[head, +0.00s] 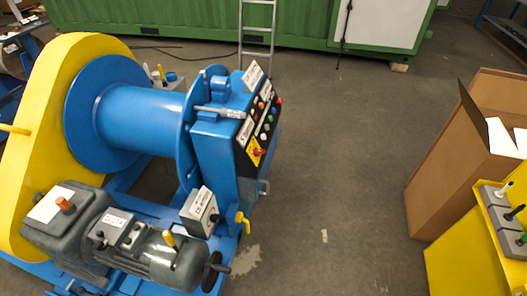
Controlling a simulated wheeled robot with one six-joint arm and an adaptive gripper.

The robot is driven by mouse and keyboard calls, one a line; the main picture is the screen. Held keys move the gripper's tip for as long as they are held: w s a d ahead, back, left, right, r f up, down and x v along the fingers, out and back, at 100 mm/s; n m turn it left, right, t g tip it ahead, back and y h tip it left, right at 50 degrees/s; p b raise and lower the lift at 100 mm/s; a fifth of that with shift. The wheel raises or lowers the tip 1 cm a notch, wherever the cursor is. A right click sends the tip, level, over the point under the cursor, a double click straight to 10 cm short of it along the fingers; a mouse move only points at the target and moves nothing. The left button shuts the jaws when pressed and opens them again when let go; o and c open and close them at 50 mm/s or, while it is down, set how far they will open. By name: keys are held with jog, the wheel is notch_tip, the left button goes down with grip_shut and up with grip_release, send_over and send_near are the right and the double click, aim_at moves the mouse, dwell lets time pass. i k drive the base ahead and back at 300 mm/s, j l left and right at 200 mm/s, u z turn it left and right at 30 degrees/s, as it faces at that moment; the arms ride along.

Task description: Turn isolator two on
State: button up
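No label in view reads clearly enough for me to tell which switch is isolator two. A red rotary switch on a yellow plate (256,152) sits low on the blue control box of the winch. A grey box with a white labelled face (200,212) and a small dark knob stands in front of that control box. At the right edge, a yellow stand (470,262) carries small grey units (491,195) with white, black and green handles. Their positions are too small to read. My gripper is not in view.
The blue winch drum (150,122) with its yellow chain guard (45,90) fills the left. A grey motor (150,258) with a handwheel (212,272) stands at its front. An open cardboard box (450,170) is at right. Grey floor (340,180) between them is clear.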

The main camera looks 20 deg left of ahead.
aim_at(256, 152)
jog(key=i+l, duration=0.2)
jog(key=i, duration=0.15)
jog(key=i+l, duration=0.2)
jog(key=i+l+u, duration=0.25)
jog(key=u, duration=0.25)
jog(key=i+l+u, duration=0.45)
jog(key=u, duration=0.25)
jog(key=k, duration=0.05)
